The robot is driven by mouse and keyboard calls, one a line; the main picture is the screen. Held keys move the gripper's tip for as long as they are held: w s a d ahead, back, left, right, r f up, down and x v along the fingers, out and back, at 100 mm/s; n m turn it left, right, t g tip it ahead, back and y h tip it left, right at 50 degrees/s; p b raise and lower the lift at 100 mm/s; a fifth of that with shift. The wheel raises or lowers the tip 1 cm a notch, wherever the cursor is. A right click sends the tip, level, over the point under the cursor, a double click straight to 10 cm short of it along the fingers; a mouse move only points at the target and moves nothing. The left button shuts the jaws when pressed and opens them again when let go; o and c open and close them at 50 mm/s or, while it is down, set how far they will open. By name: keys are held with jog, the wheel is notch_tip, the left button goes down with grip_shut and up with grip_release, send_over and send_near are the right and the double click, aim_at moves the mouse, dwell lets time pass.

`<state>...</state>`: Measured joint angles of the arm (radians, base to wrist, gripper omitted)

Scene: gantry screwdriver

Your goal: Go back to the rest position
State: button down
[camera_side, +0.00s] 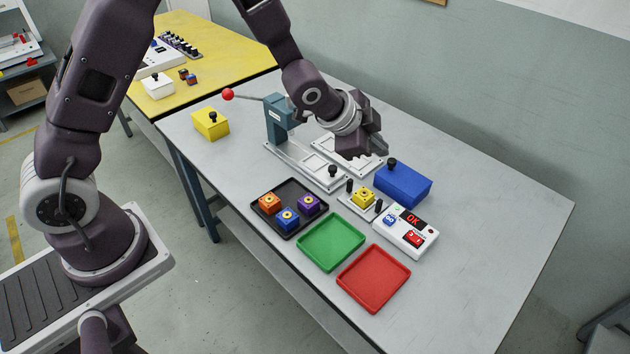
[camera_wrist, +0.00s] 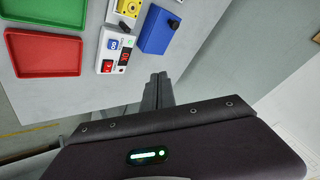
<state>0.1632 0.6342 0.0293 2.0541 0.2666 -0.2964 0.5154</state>
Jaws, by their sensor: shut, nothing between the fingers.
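My gripper (camera_side: 371,146) is shut and empty. In the side view it hangs above the table, over the white-framed fixture plates and just behind and left of the blue box (camera_side: 403,184). In the wrist view my gripper (camera_wrist: 158,84) shows as closed dark fingers pointing over the table's edge area. The blue box also shows in the wrist view (camera_wrist: 158,32), apart from the fingers. A yellow block (camera_side: 363,197) sits in a small holder in front of the blue box. The tester (camera_side: 405,232) beside it shows "OK".
A black tray (camera_side: 268,222) holds orange, purple and blue blocks. The green tray (camera_side: 331,242) and red tray (camera_side: 373,278) lie at the front, empty. A blue lever press (camera_side: 281,125) with a red knob stands left of my gripper. A yellow box (camera_side: 211,124) stands at the far left.

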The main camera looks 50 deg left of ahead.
jog(key=s+a+r+n+g+y, duration=0.1)
jog(key=s+a+r+n, duration=0.25)
jog(key=s+r, duration=0.4)
jog(key=s+a+r+n+y, duration=0.1)
jog(key=s+a+r+n, duration=0.25)
jog(key=s+r, duration=0.4)
jog(key=s+a+r+n+g, duration=0.1)
jog(key=s+r+n, duration=0.1)
jog(key=s, duration=1.7)
jog(key=shift+a+n+g, duration=0.15)
jog(key=shift+n+g, duration=0.15)
jog(key=shift+n, duration=0.6)
jog(key=shift+r, duration=0.1)
